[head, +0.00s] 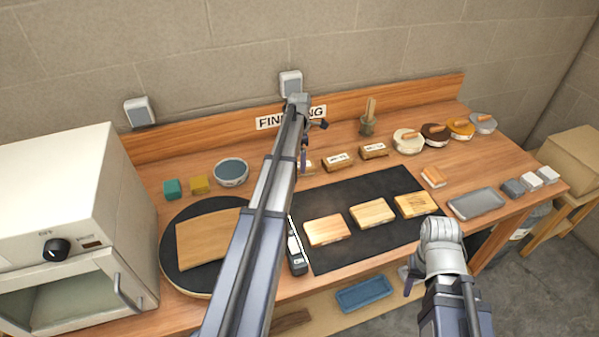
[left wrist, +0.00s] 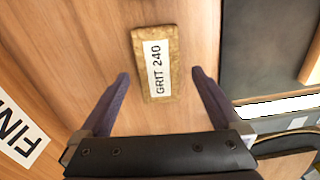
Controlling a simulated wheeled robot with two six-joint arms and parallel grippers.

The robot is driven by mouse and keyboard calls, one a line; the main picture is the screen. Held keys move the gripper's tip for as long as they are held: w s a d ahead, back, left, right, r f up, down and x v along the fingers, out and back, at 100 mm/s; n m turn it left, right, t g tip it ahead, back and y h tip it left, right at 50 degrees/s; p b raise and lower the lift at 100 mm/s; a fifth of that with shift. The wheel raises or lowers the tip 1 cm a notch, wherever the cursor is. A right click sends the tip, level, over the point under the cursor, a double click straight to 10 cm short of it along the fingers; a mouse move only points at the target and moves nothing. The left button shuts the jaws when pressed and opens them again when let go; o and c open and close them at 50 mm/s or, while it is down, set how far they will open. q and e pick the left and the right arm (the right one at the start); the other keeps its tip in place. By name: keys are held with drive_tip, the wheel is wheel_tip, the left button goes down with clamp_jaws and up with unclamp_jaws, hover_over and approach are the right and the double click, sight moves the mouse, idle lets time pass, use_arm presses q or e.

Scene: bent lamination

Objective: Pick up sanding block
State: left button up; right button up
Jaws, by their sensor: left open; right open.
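A tan sanding block labelled GRIT 240 (left wrist: 139,55) lies on the wooden bench in the left wrist view, between and beyond the spread fingers of my left gripper (left wrist: 160,73). The fingers stand apart from its sides, and nothing is held. In the head view my left gripper (head: 312,141) hangs over the back of the bench, near a partly hidden block (head: 307,168). Two more labelled blocks, one in the middle (head: 338,163) and one to the right (head: 374,151), lie beside it. My right gripper (head: 409,283) is open and empty at the front edge, partly hidden by its wrist.
A black mat (head: 350,194) bears several pale wooden blocks. A bowl (head: 231,172), green and yellow blocks and a round turntable (head: 170,270) are on the left. A brush in a holder (head: 367,123), round tins and a grey tray (head: 476,203) are on the right.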

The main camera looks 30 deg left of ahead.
use_arm(q)
wheel_tip(320, 180, down, 4)
drive_tip(key=b, duration=0.2)
drive_tip(key=shift+w+r+b, duration=0.1)
drive_tip(key=shift+r+b, duration=0.05)
drive_tip(key=shift+b, duration=0.25)
drive_tip(key=shift+r, duration=0.1)
drive_tip(key=shift+c, duration=0.4)
drive_tip(key=c, duration=1.2)
